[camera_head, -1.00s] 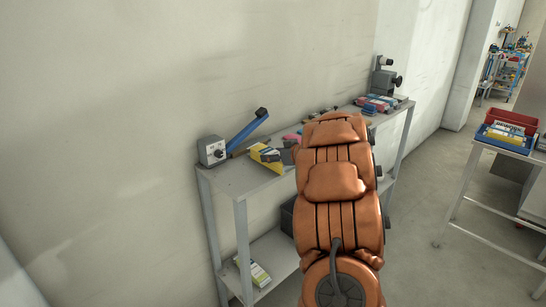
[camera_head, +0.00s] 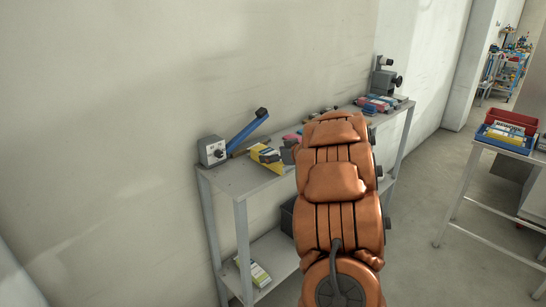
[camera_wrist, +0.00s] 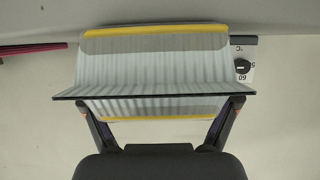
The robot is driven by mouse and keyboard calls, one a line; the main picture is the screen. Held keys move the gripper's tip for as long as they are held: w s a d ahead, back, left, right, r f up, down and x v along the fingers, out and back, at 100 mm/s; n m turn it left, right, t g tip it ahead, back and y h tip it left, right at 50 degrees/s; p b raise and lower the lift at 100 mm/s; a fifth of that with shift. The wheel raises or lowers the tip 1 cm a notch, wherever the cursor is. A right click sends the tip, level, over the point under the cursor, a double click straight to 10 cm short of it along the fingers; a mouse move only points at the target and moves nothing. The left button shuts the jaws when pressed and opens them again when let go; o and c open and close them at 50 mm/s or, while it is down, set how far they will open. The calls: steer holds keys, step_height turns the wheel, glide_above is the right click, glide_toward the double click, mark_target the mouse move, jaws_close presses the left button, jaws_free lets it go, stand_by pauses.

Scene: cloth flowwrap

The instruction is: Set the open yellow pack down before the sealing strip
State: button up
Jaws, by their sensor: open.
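The yellow pack (camera_head: 266,156) lies on the grey bench top, just right of the sealer's blue lever. In the wrist view the pack (camera_wrist: 155,31) shows yellow edges and grey patches. A pale ribbed, see-through sheet with a dark front edge spans it, wider than the pack. My gripper (camera_wrist: 167,100) is open, its two fingers apart at the near side of the pack; contact cannot be told. In the head view my gripper (camera_head: 288,155) is a small grey shape right beside the pack. The sealing strip is not clearly visible.
The sealer's grey dial box (camera_head: 212,151) with its raised blue lever (camera_head: 247,132) stands at the bench's left end against the wall. Its dial (camera_wrist: 243,66) shows at right in the wrist view. Coloured packs (camera_head: 380,103) lie at the bench's far end.

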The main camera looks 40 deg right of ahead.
steer(key=v, duration=1.2)
steer(key=shift+w, duration=0.1)
steer(key=w+a+r+m+g+h, duration=0.3)
steer(key=r+h, duration=0.5)
steer(key=s+a+f+n+g+y, duration=0.1)
steer(key=s+a+f+g, duration=0.3)
steer(key=s+a, duration=0.6)
steer(key=s+a+f+n+g+y, duration=0.1)
steer(key=s+a+f+g+y, duration=0.3)
steer(key=a, duration=1.3)
steer(key=s+a+f+n+g+y, duration=0.1)
steer(key=s+a+f+g+y, duration=0.2)
steer(key=s+a+f, duration=0.5)
steer(key=s+a+g, duration=0.1)
steer(key=s+a, duration=0.5)
steer(key=s, duration=0.3)
steer(key=shift+f+g, duration=0.3)
